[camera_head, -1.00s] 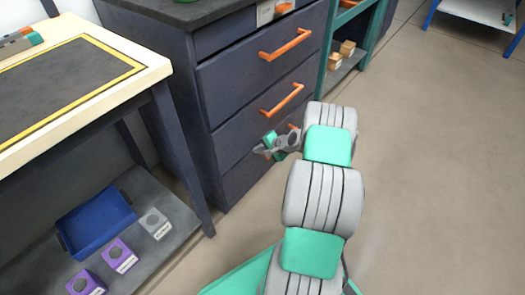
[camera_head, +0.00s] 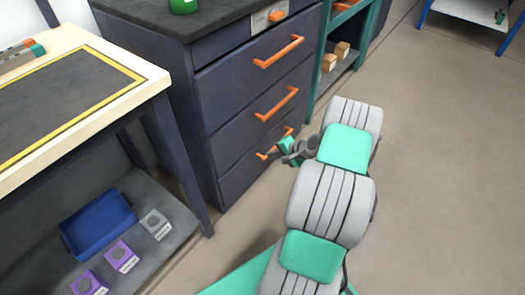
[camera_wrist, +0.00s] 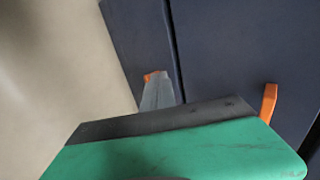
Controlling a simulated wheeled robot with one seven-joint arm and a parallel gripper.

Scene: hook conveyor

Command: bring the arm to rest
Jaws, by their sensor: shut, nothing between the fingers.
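My arm reaches out over the floor in the head view. My gripper (camera_head: 284,147) is at its end, in front of the lower drawers of a dark blue cabinet (camera_head: 207,120). The gripper is shut and holds nothing. In the wrist view the shut fingers (camera_wrist: 159,90) point at the dark cabinet front, with an orange handle (camera_wrist: 268,102) to their right. In the head view the gripper overlaps the area near the lowest orange handle (camera_head: 262,156); I cannot tell whether they touch.
A workbench (camera_head: 157,82) with a yellow-edged dark mat stands left. Its lower shelf holds a blue tray (camera_head: 75,229), purple boxes (camera_head: 122,257) and a grey box (camera_head: 155,223). A green object (camera_head: 183,5) is on the cabinet top. Open floor (camera_head: 440,170) lies to the right.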

